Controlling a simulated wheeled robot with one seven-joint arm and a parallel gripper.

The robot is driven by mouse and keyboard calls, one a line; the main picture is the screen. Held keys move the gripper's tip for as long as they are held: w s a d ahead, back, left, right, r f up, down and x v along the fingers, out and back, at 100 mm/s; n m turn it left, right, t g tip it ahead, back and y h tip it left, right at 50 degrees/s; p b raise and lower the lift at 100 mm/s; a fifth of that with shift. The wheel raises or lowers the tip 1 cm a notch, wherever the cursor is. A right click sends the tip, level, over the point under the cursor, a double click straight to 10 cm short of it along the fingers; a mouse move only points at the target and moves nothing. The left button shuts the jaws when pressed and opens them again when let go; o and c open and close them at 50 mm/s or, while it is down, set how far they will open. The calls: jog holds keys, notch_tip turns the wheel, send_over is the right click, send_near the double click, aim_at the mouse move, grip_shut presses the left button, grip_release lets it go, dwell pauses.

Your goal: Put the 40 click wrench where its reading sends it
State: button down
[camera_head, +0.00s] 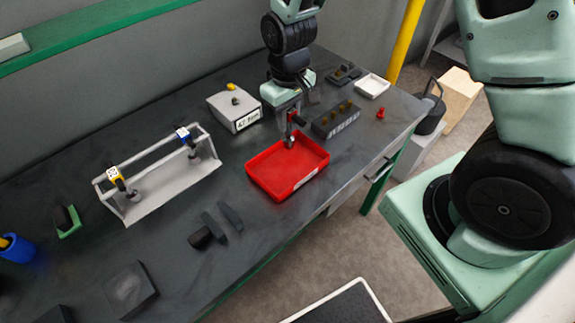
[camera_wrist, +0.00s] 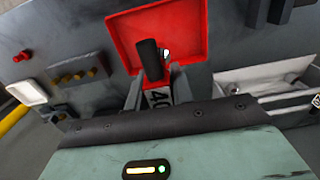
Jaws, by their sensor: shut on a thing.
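My gripper (camera_head: 291,128) is shut on the 40 click wrench and hangs over the red tray (camera_head: 262,184) on the bench. I cannot tell whether the wrench touches the tray floor. The light grey tester (camera_head: 222,108) has a small display (camera_head: 247,120) ending in Nm; its digits are too small to read surely.
A dark block with brass pieces (camera_head: 336,121) stands close right of the tray. A small white dish (camera_head: 372,86) and a red piece (camera_head: 380,113) lie farther right. Dark blocks (camera_head: 210,230) lie left of the tray. The bench between rack and tray is mostly clear.

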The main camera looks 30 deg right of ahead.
aim_at(288, 141)
jog(key=shift+f+p, duration=1.3)
jog(key=shift+f, duration=3.4)
jog(key=shift+f, duration=0.15)
jog(key=c, duration=1.2)
grip_release()
